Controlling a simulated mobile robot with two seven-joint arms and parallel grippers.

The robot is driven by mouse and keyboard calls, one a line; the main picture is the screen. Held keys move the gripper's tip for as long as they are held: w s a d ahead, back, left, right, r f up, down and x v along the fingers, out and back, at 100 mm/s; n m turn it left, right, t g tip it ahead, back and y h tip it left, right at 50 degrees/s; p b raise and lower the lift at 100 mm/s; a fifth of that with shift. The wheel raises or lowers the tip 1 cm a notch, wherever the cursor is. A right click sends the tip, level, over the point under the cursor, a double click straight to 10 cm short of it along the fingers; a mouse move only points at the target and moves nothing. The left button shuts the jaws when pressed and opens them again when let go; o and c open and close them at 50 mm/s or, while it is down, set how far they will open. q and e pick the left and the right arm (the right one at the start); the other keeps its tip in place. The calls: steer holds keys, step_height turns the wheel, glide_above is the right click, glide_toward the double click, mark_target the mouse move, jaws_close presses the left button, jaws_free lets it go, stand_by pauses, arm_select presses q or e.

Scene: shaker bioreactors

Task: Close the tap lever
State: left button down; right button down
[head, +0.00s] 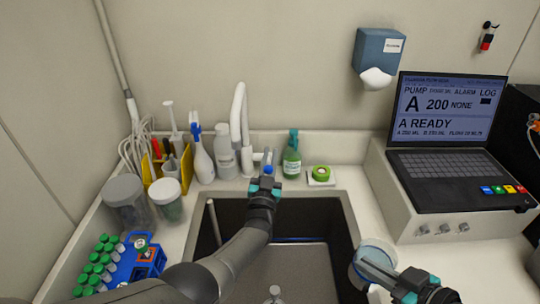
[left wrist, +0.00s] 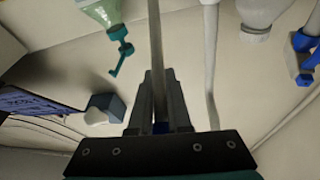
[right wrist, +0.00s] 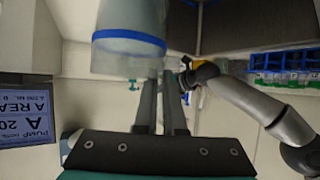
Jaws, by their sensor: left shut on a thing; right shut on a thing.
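The white tap (head: 238,115) stands behind the sink, with its spout arching up. My left gripper (head: 266,180) is shut on the lever; in the left wrist view the lever (left wrist: 155,45) runs up between the fingers (left wrist: 158,105). My right gripper (head: 372,268) is at the sink's right edge, shut on a clear container with a blue rim (head: 376,250). In the right wrist view the container (right wrist: 128,50) is at the fingertips, which partly hide behind its rim.
The dark sink (head: 285,262) lies below my left arm. Wash bottles (head: 202,158), jars and a blue rack of green-capped tubes (head: 140,262) are left. A laptop (head: 450,150) is at right.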

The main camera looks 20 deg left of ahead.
arm_select(q)
steer(key=shift+w+a+r+g+p, duration=0.1)
steer(key=shift+w+r+g+p, duration=0.25)
steer(key=shift+r+g+p, duration=0.15)
arm_select(e)
steer(key=shift+r, duration=1)
arm_select(q)
steer(key=c, duration=0.9)
jaws_free()
steer(key=shift+f, duration=0.1)
steer(key=shift+o, duration=0.2)
steer(key=shift+s, duration=0.15)
steer(key=shift+s+f, duration=0.15)
steer(key=shift+s, duration=0.1)
arm_select(e)
step_height(320, 180, up, 3)
steer(key=p, duration=0.3)
steer(key=shift+r, duration=0.2)
arm_select(q)
steer(key=v, duration=1.1)
steer(key=shift+p, duration=0.3)
steer(key=shift+s, duration=0.1)
